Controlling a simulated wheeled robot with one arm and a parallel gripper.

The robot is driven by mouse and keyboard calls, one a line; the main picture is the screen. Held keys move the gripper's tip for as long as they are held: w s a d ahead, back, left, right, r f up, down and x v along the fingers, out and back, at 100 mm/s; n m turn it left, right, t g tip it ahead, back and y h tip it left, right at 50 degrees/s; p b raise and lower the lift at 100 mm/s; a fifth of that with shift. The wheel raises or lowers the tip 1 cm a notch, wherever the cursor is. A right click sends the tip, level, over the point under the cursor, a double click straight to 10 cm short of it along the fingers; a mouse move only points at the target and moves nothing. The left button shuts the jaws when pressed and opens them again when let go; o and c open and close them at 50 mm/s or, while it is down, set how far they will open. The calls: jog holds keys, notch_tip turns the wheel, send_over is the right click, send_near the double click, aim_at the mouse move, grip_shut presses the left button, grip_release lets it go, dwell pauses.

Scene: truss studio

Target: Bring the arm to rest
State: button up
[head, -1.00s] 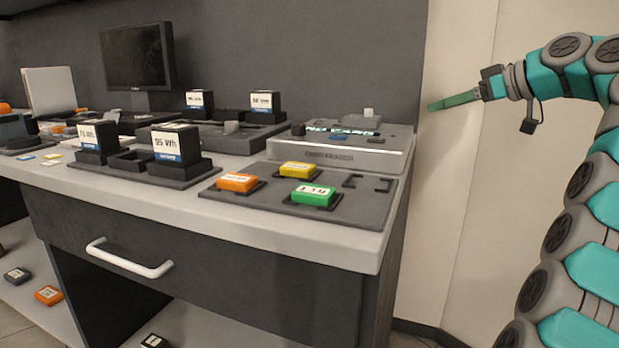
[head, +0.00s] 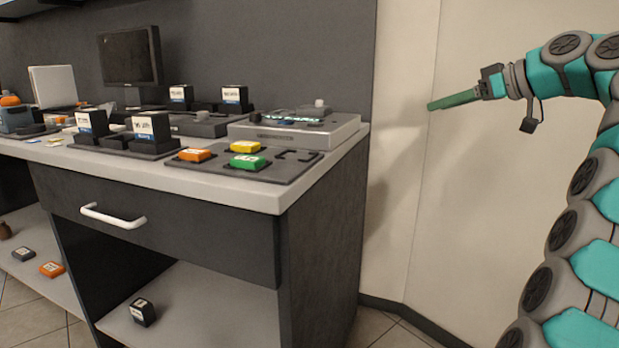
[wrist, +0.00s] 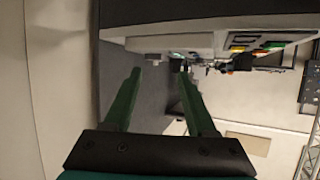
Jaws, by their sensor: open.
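My gripper (head: 455,100) is at the upper right of the head view, held out in front of the pale wall, to the right of the desk and apart from it. Its green fingers point left. In the wrist view my gripper (wrist: 158,85) shows two green fingers spread apart with nothing held between them. The arm behind it is teal and grey and bends down along the right edge of the head view.
The desk (head: 250,192) carries a grey device (head: 295,130), a dark mat (head: 240,172) with orange, yellow and green blocks, battery docks and a monitor (head: 130,57). A drawer (head: 180,217) is shut. Free floor lies right of the desk.

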jog(key=s+a+f+m+g, duration=0.35)
jog(key=a+f, duration=0.35)
jog(key=a, duration=0.4)
jog(key=s+a+f+m+g+h, duration=0.25)
jog(key=s+a+f, duration=0.55)
jog(key=s+f, duration=0.4)
jog(key=s+d+f+m+g+h, duration=0.1)
jog(key=s+d+f+g+h, duration=0.1)
jog(key=s+f, duration=0.9)
jog(key=s+d+f+m+g+h+p, duration=0.1)
jog(key=s+d+f+g+h, duration=0.2)
jog(key=s+f, duration=0.8)
jog(key=s+d+h, duration=0.1)
jog(key=s, duration=0.7)
jog(key=shift+s+g+h, duration=0.2)
jog(key=shift+g+h, duration=0.1)
jog(key=shift+h, duration=0.05)
